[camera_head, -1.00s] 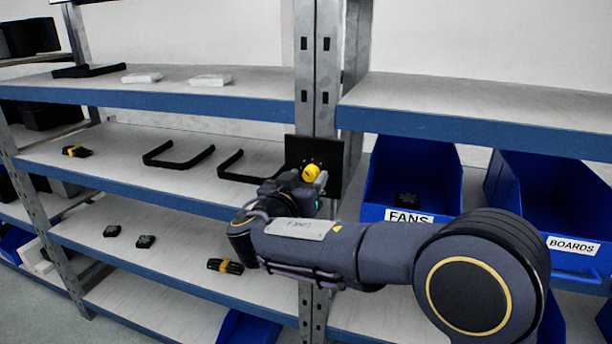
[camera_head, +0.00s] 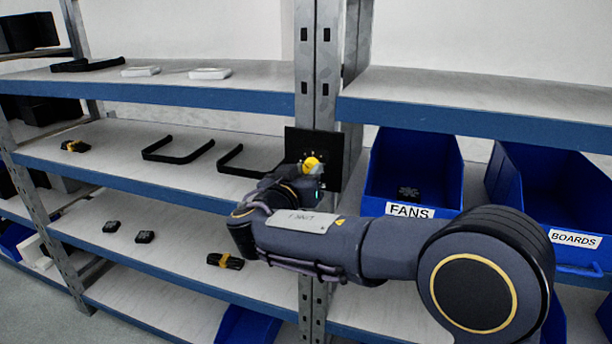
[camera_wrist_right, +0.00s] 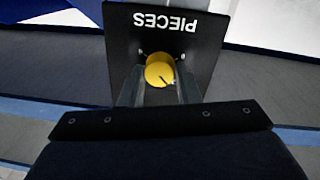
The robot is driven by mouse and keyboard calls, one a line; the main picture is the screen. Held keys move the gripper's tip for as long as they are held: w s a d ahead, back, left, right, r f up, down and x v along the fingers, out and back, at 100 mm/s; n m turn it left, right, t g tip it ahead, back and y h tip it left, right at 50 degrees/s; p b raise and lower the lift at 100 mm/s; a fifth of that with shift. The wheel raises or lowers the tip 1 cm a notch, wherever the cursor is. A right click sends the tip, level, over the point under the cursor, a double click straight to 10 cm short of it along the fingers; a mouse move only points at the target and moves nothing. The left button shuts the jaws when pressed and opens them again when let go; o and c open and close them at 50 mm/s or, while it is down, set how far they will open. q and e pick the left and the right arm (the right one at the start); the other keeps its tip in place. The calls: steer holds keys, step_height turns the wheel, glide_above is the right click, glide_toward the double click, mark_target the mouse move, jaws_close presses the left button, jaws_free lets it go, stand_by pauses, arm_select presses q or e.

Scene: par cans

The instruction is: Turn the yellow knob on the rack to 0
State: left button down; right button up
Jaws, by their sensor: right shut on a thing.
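The yellow knob (camera_head: 311,164) sits on a black square plate (camera_head: 330,142) fixed to the rack's upright post. Small pale marks ring the knob, too small to read in the head view. In the right wrist view the knob (camera_wrist_right: 160,71) has a dark pointer line, and the plate (camera_wrist_right: 130,30) carries the word PIECES, upside down. My right gripper (camera_head: 308,175) is at the knob; in the wrist view its two fingers (camera_wrist_right: 160,84) stand on either side of the knob, shut on it. The numbers around the knob cannot be read. My left gripper is not in view.
Blue bins labelled FANS (camera_head: 448,170) and BOARDS (camera_head: 590,215) stand right of the post. Black U-shaped handles (camera_head: 180,155) lie on the shelf to the left. The upright post (camera_head: 318,60) and blue shelf edges (camera_head: 190,101) border my right arm.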

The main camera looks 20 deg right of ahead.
steer(key=n+b, duration=0.6)
steer(key=n, duration=0.4)
steer(key=shift+f+n+t+b, duration=0.15)
steer(key=shift+n+t+b, duration=0.15)
steer(key=shift+b, duration=0.1)
steer(key=n, duration=0.5)
steer(key=o, duration=1)
steer(key=shift+c, duration=0.2)
